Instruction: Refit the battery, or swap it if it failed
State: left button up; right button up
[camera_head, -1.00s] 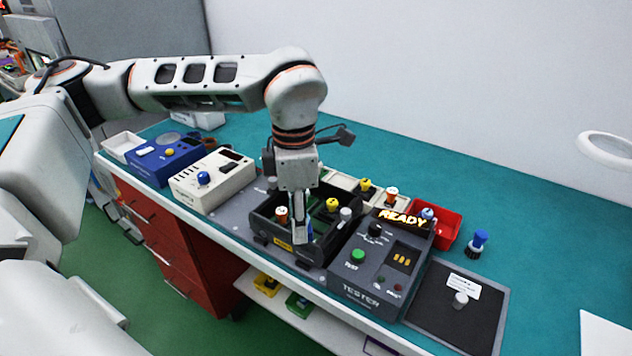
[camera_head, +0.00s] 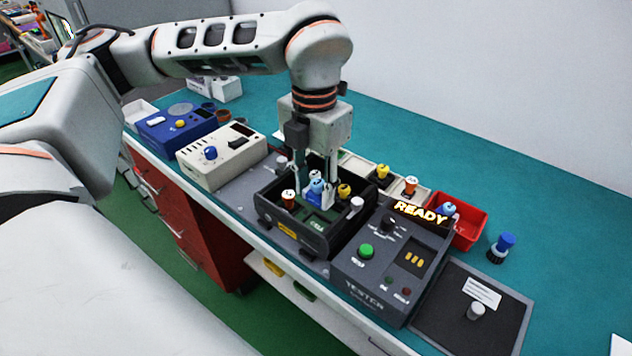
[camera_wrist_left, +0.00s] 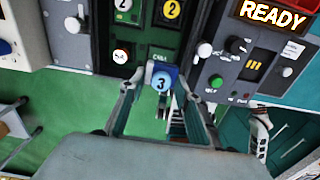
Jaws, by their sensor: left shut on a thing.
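My left gripper (camera_head: 315,190) reaches down over the dark rack (camera_head: 312,238) with its fingers either side of a blue battery (camera_head: 316,187). It is shut on that battery, whose blue top marked 3 (camera_wrist_left: 162,82) shows between the fingertips in the left wrist view. The battery's lower end is hidden, so I cannot tell whether it touches a slot. In the rack stand an orange-brown, white-topped battery (camera_head: 288,198) and a yellow battery (camera_head: 344,190). The tester (camera_head: 375,285) is right of the rack; its sign (camera_head: 420,214) reads READY. My right gripper is not in view.
A red bin (camera_head: 471,233) holding a blue-and-white item stands behind the tester. A blue-topped item (camera_head: 502,246) stands beside it. A dark mat (camera_head: 455,315) lies right of the tester. Cream (camera_head: 215,160) and blue (camera_head: 172,138) units stand left. The teal back right is mostly clear.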

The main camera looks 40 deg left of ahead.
aim_at(315, 206)
pick_arm(q)
notch_tip(315, 206, down, 4)
jog(key=shift+r+b, duration=0.2)
jog(key=shift+b, duration=0.8)
jog(key=shift+f+b, duration=0.55)
jog(key=shift+f, duration=0.25)
jog(key=shift+f+b, duration=0.3)
jog(key=shift+f, duration=0.55)
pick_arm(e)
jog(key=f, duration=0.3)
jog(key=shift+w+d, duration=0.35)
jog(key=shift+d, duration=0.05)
pick_arm(q)
jog(key=shift+s, duration=0.1)
jog(key=shift+f, duration=0.1)
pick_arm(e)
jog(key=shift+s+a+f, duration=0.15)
pick_arm(q)
jog(key=shift+s+f, duration=0.1)
jog(key=shift+f, duration=0.1)
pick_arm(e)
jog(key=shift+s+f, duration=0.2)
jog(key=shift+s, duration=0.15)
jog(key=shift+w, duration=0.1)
pick_arm(q)
jog(key=shift+r, duration=0.2)
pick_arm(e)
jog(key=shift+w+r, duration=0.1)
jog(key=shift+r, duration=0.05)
